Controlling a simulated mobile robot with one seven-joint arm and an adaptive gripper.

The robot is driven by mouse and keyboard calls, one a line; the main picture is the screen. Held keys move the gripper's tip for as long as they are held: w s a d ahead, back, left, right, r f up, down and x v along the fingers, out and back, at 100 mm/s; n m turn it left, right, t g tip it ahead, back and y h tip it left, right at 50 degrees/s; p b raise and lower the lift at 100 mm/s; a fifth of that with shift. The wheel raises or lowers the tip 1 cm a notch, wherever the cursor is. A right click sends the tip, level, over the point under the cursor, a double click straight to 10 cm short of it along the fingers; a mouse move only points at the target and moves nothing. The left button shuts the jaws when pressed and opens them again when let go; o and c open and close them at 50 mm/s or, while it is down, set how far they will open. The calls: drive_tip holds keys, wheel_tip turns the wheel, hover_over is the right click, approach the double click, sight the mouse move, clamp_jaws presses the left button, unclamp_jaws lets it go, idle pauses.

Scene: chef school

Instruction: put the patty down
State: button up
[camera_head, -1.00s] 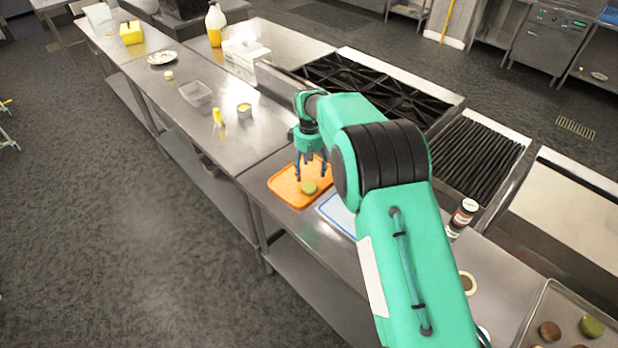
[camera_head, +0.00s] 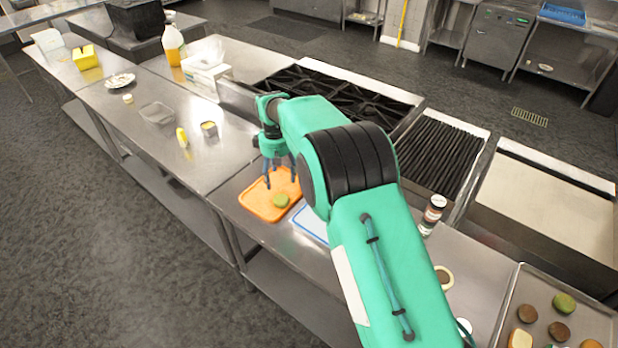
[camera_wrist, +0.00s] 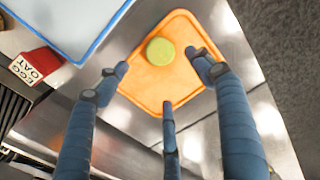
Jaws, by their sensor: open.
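A round green patty (camera_head: 281,201) lies on the orange cutting board (camera_head: 258,207) on the steel counter. In the wrist view the patty (camera_wrist: 160,51) sits near the far part of the orange board (camera_wrist: 150,84), clear of the fingers. My gripper (camera_head: 279,183) is over the board, fingers pointing down, just behind the patty in the head view. In the wrist view its three blue fingers (camera_wrist: 165,85) are spread wide with nothing between them. Whether the fingertips touch the board is hard to tell.
A blue-edged white board (camera_head: 311,222) lies right of the orange one. A tray (camera_head: 508,296) with several patties is at lower right. A carton (camera_wrist: 35,66) shows in the wrist view. Stove grates (camera_head: 340,98) lie behind.

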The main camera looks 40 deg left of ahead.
idle(0.4)
drive_tip(key=w+d+r+m, duration=0.2)
drive_tip(key=w+d+r, duration=0.3)
drive_tip(key=d+r, duration=0.45)
drive_tip(key=w+d+r+m, duration=0.2)
drive_tip(key=w+d+r, duration=0.3)
drive_tip(key=d+r, duration=0.5)
drive_tip(key=s+d+r+m+t, duration=0.15)
drive_tip(key=d+r, duration=0.35)
drive_tip(key=d, duration=0.6)
drive_tip(key=s+d+r+m+t+y, duration=0.1)
drive_tip(key=s+d+r+m, duration=0.15)
drive_tip(key=d+r, duration=0.65)
drive_tip(key=s+d+r+m+t, duration=0.1)
drive_tip(key=s+d+r+m, duration=0.1)
drive_tip(key=d, duration=1.2)
drive_tip(key=s+d+m+t, duration=0.1)
drive_tip(key=s+d+m, duration=0.2)
drive_tip(key=s+d, duration=0.6)
drive_tip(key=s+d+m, duration=0.2)
drive_tip(key=s+d, duration=0.5)
drive_tip(key=d, duration=0.4)
drive_tip(key=s+d+f+m+t+h, duration=0.1)
drive_tip(key=s+d+f+m, duration=0.2)
drive_tip(key=s, duration=0.6)
drive_tip(key=d, duration=0.2)
drive_tip(key=shift+s+d+f, duration=0.15)
drive_tip(key=shift+d+f, duration=0.1)
drive_tip(key=shift+d, duration=0.15)
